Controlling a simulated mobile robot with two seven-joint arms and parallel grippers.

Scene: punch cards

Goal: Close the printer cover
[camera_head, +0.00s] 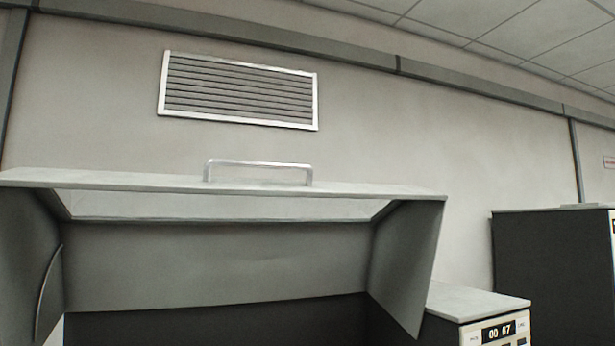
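The printer cover (215,262) stands raised and open, filling the lower left and middle of the head view. It is a grey hood with side panels and a light window strip (215,206) near its upper edge. A silver bar handle (258,165) sits on top of that edge. The printer body below the cover is mostly cut off by the bottom of the picture. Neither of my grippers shows in this view.
A low unit with a light top (475,301) and a display reading 00 07 (498,332) stands to the right of the cover. A dark cabinet (545,262) stands at the far right. A wall with a vent (238,91) is behind.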

